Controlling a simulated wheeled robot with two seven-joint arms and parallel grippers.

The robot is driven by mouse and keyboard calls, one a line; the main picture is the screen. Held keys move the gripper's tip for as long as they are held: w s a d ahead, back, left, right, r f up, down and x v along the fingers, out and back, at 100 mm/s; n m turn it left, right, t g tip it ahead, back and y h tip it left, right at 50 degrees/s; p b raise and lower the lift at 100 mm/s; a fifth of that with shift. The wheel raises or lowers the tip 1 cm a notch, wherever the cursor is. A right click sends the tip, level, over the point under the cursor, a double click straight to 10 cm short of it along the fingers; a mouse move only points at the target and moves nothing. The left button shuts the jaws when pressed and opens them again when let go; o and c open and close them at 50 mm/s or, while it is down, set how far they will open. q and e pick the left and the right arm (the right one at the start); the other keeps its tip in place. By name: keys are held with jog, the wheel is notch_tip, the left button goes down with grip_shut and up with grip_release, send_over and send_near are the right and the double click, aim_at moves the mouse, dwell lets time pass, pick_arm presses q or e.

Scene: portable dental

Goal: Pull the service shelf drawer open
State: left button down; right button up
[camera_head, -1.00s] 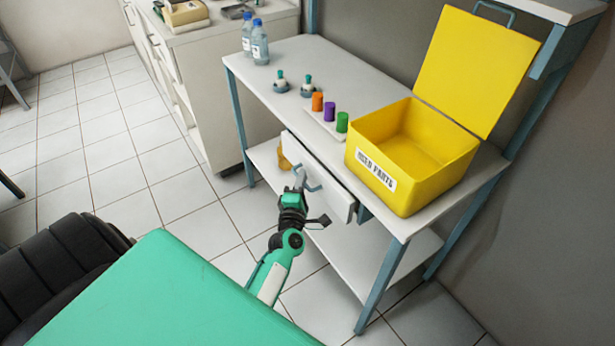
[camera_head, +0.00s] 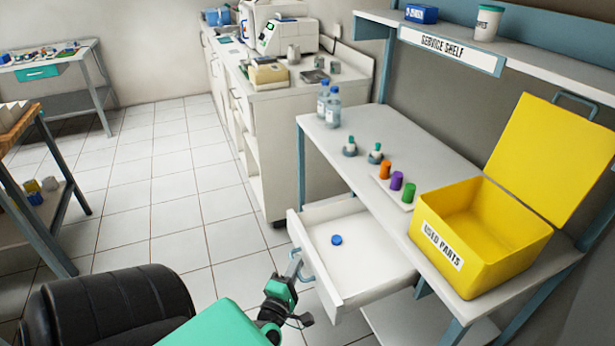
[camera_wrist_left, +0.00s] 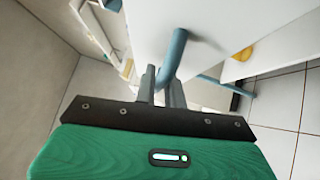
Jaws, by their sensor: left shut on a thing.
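The service shelf drawer (camera_head: 362,262) is pulled well out from under the shelf's table top, and its white inside shows. A small blue round cap (camera_head: 337,240) lies on its floor. The blue drawer handle (camera_head: 302,266) is on the drawer front. My left gripper (camera_head: 294,268) is at this handle and shut on it. In the left wrist view the fingers (camera_wrist_left: 161,88) close around one end of the blue handle (camera_wrist_left: 173,55). My right gripper is in neither view.
A yellow used parts box (camera_head: 470,275) with its lid up stands on the table top (camera_head: 440,165). Two bottles (camera_head: 328,105), two small items and three coloured cylinders (camera_head: 390,179) stand there too. A black seat (camera_head: 110,305) is at lower left. Tiled floor is clear left of the drawer.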

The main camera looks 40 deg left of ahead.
pick_arm(q)
jog(key=shift+s+a, duration=0.1)
jog(key=shift+s, duration=0.15)
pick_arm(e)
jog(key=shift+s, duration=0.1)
pick_arm(q)
jog(key=c, duration=1.8)
grip_release()
jog(key=shift+o, duration=0.2)
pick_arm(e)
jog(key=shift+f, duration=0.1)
pick_arm(q)
jog(key=b+v, duration=0.1)
jog(key=v, duration=1.2)
jog(key=shift+s+b, duration=0.35)
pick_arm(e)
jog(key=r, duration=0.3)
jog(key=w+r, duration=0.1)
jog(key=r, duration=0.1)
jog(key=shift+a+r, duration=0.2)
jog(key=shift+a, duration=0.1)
pick_arm(q)
jog(key=shift+f, duration=0.1)
